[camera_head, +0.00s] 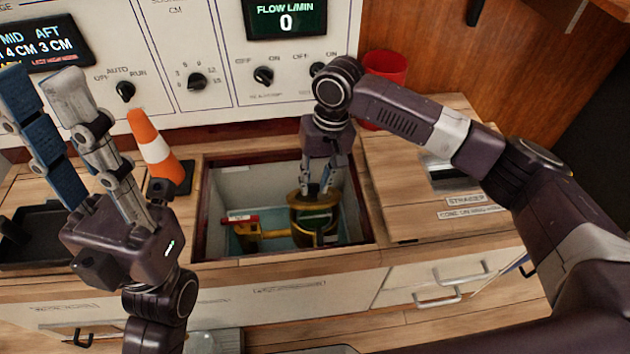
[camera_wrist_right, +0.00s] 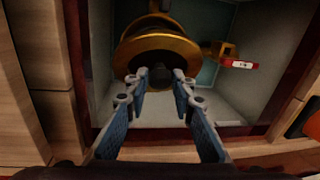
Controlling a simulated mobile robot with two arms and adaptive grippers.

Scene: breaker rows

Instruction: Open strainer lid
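The strainer (camera_head: 316,232), a brass-coloured cylinder, stands in the open recessed bay in the counter. Its round gold lid (camera_head: 300,199) is on top, and it also shows in the right wrist view (camera_wrist_right: 135,52), with a dark knob (camera_wrist_right: 160,76) at its middle. My right gripper (camera_head: 316,190) points down at the lid. In the right wrist view its fingertips (camera_wrist_right: 157,80) are on both sides of the knob; whether they press on it is unclear. My left gripper (camera_head: 42,82) is raised at the left, fingers apart and empty.
The bay holds a yellow valve pipe with a red-and-white tag (camera_head: 240,219). An orange-white cone (camera_head: 152,148) stands left of the bay, near a black tray (camera_head: 35,245). A wooden hatch cover (camera_head: 405,190) lies right. A red cup (camera_head: 384,75) stands behind, beside the control panel.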

